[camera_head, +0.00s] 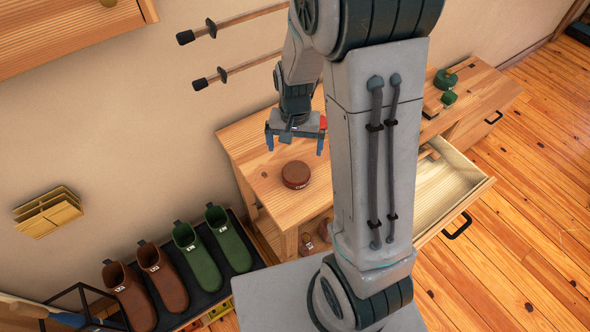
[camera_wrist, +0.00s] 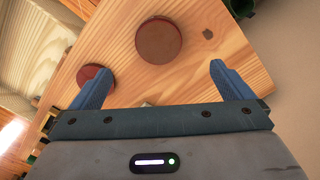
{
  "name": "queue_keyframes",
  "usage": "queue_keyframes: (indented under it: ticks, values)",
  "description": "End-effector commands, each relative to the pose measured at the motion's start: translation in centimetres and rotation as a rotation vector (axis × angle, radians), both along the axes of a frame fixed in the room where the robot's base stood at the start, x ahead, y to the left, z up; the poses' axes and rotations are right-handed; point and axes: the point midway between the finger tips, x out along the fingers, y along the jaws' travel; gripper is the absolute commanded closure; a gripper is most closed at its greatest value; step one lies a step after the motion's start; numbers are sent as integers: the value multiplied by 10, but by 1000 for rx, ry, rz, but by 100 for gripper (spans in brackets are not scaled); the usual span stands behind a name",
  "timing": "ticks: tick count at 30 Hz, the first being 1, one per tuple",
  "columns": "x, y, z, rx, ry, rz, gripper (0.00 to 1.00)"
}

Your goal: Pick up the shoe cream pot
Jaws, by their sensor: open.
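A round reddish-brown pot (camera_head: 296,174) with a small pale label on its side, likely the shoe cream pot, stands on the wooden bench top (camera_head: 262,150). My gripper (camera_head: 295,144) is open and empty, above the bench and apart from the pot. In the wrist view the pot's round lid (camera_wrist: 160,40) lies beyond the gap between my blue fingertips (camera_wrist: 153,72). A second reddish-brown round thing (camera_wrist: 93,75) is partly hidden by the left finger; I cannot tell its height.
An open drawer (camera_head: 447,195) juts from the bench on the right. A green pot (camera_head: 446,79) stands at its far end. Brown boots (camera_head: 130,295) and green boots (camera_head: 229,240) stand on a dark tray at lower left.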

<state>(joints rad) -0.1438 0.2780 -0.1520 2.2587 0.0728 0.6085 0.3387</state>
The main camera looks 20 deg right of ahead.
Motion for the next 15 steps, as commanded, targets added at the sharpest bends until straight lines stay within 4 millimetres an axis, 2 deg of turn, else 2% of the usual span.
queue_keyframes:
  ticks: [9,15]
  values:
    - [-2,0,-55,0,7,1,0]
    - [-1,0,-74,0,3,2,0]
